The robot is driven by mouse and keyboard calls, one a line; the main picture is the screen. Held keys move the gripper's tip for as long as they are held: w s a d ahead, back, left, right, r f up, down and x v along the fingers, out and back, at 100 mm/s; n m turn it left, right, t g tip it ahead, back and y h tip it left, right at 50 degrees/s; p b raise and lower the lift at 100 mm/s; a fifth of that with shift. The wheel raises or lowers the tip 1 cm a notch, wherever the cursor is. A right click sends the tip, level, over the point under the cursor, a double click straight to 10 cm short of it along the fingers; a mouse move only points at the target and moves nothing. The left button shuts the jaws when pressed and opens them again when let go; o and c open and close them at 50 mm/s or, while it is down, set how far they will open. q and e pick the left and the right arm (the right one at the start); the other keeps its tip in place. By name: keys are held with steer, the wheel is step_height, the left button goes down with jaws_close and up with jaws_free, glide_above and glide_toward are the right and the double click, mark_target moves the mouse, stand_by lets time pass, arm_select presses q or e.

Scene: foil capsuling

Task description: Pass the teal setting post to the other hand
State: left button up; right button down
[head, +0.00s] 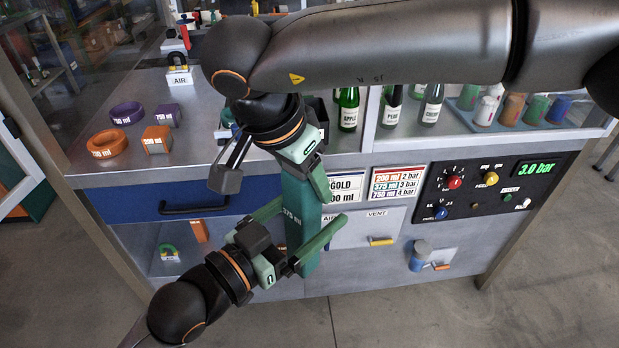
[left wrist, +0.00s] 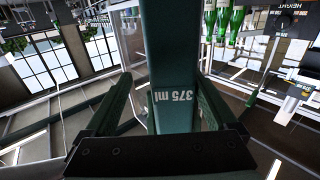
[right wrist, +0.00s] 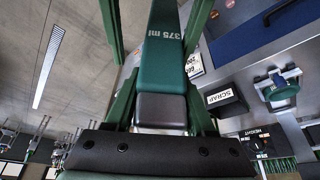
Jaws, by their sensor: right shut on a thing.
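The teal setting post (head: 302,208), marked 375 ml, hangs nearly upright in front of the bench. My right gripper (head: 308,172) is shut on its upper end, coming from above. In the right wrist view the post (right wrist: 162,60) runs out from a grey end block (right wrist: 160,108) between the fingers. My left gripper (head: 310,212) reaches from the lower left, its open fingers on either side of the post's lower part. In the left wrist view the post (left wrist: 172,50) stands between the left fingers, with gaps beside it. Its contact with the palm is hidden.
The bench's blue drawer (head: 160,203) and front panel stand close behind the grippers. The orange ring (head: 108,143) and purple ring (head: 127,113) lie on the bench top at left. Green bottles (head: 348,108) stand behind. The pressure panel (head: 490,187) is at right.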

arm_select(q)
steer(key=shift+f, duration=0.2)
steer(key=f, duration=0.3)
steer(key=a+f+n+g+y, duration=0.1)
steer(key=f, duration=0.2)
steer(key=f+n+y, duration=0.1)
steer(key=f, duration=0.3)
steer(key=shift+a+g, duration=0.3)
steer(key=s+a+f+n+g+y, duration=0.1)
steer(key=s+a+f, duration=0.3)
steer(key=f, duration=0.4)
steer(key=s+a+f+n+g+y, duration=0.1)
steer(key=s+a+f+y, duration=0.2)
steer(key=f, duration=0.6)
steer(key=s+a+f+n+y, duration=0.2)
steer(key=s+a+f, duration=0.3)
steer(key=f, duration=0.4)
steer(key=shift+s+a+g+y, duration=0.2)
steer(key=shift+s+g+y, duration=0.25)
steer(key=shift+y, duration=0.15)
